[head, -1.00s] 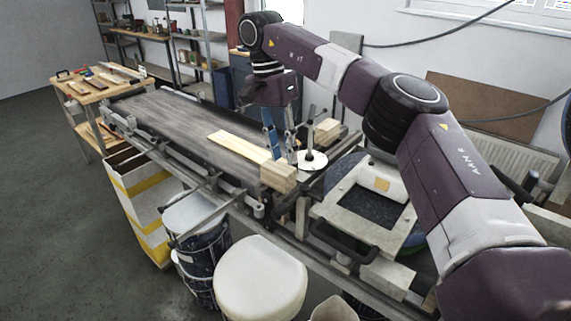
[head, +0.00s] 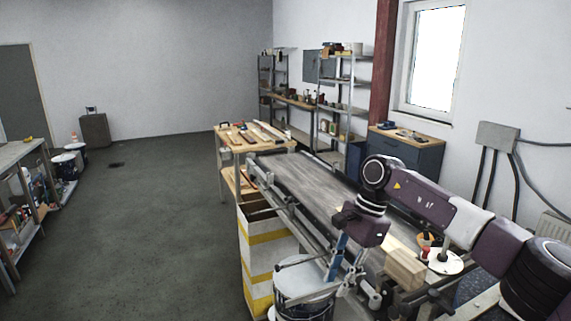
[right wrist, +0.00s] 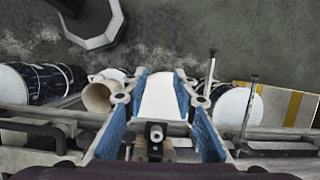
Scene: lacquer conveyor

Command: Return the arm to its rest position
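My right arm (head: 425,203) reaches in from the right in the head view, bent over the conveyor. Its gripper (head: 341,281) points down at the conveyor's near side, above a white-lidded drum (head: 305,281). In the right wrist view the two blue-padded fingers of the gripper (right wrist: 161,82) stand well apart. A white surface (right wrist: 160,98) shows between them, seemingly below the fingers, and I see nothing gripped. My left gripper is in neither view.
The conveyor (head: 300,180) runs away to a wooden table (head: 232,147). A wood block (head: 404,268) and a white round plate (head: 446,262) are close to the arm. A white-and-yellow bin (head: 262,262) stands beside the conveyor. The floor at left (head: 130,230) is clear.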

